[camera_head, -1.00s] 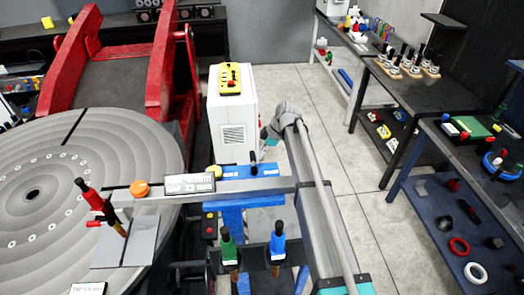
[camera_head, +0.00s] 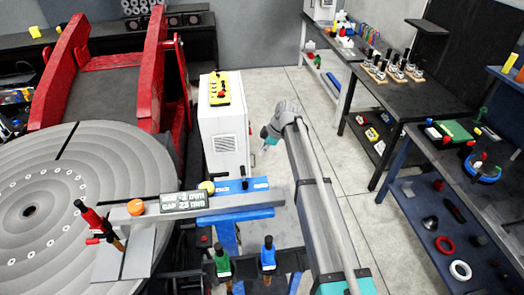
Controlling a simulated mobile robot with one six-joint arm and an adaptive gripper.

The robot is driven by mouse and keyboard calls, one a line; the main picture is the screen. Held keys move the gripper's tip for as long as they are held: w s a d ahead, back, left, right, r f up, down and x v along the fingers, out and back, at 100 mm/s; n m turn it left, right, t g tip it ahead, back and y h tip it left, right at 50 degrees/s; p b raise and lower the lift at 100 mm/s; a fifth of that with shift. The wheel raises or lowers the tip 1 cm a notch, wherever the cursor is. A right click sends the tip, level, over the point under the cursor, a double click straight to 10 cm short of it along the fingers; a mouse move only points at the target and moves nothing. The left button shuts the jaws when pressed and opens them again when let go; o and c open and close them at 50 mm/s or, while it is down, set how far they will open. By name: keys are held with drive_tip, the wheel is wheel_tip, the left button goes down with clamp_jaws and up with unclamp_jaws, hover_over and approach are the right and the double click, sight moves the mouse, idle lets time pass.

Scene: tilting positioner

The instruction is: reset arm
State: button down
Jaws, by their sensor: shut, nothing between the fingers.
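My arm (camera_head: 322,215) reaches forward from the bottom of the head view, and its grey wrist (camera_head: 287,112) is bent over above the floor, right of the white cabinet. My gripper (camera_head: 265,146) shows only as a small part below the teal wrist section; it looks shut and empty, touching nothing. The positioner's grey round table (camera_head: 90,165) is at the left. A beam with a display (camera_head: 184,201) reaches over the table's edge. A red-handled tool (camera_head: 92,218) stands tilted at the beam's left end.
The white cabinet (camera_head: 222,150) carries a yellow control box (camera_head: 219,88). Red positioner arms (camera_head: 150,75) rise behind the table. Green (camera_head: 222,258) and blue (camera_head: 268,254) handled tools stand in a front rack. Workbenches (camera_head: 405,100) line the right. Floor between is clear.

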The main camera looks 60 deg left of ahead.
drive_tip(key=shift+w+r, duration=0.1)
drive_tip(key=shift+r, duration=0.05)
idle(0.8)
drive_tip(key=w+d+f+m+t+b, duration=0.1)
drive_tip(key=w+d+f+m+b, duration=0.5)
drive_tip(key=d, duration=0.7)
drive_tip(key=w+d+f+m+t+b, duration=0.1)
drive_tip(key=w+d+f+m+b, duration=0.15)
drive_tip(key=w+d, duration=0.85)
drive_tip(key=w+d+f+m+t+b, duration=0.1)
drive_tip(key=w+d+f+m+b, duration=0.35)
drive_tip(key=d, duration=1.15)
drive_tip(key=s+d+f+m+h+b, duration=0.1)
drive_tip(key=s+d+f+m+b, duration=0.1)
drive_tip(key=d, duration=1.1)
drive_tip(key=s+d+f+m+t+b, duration=0.1)
drive_tip(key=d+f+m+b, duration=0.3)
drive_tip(key=d+m, duration=0.5)
drive_tip(key=s+d+f+m+h+b, duration=0.1)
drive_tip(key=d+f+m+b, duration=0.3)
drive_tip(key=d, duration=1.5)
wheel_tip(320, 180, down, 2)
drive_tip(key=shift+s+f+m+t+h, duration=0.1)
drive_tip(key=shift+s+m+t+h, duration=0.2)
drive_tip(key=shift+s+m, duration=0.65)
drive_tip(key=shift+w, duration=0.1)
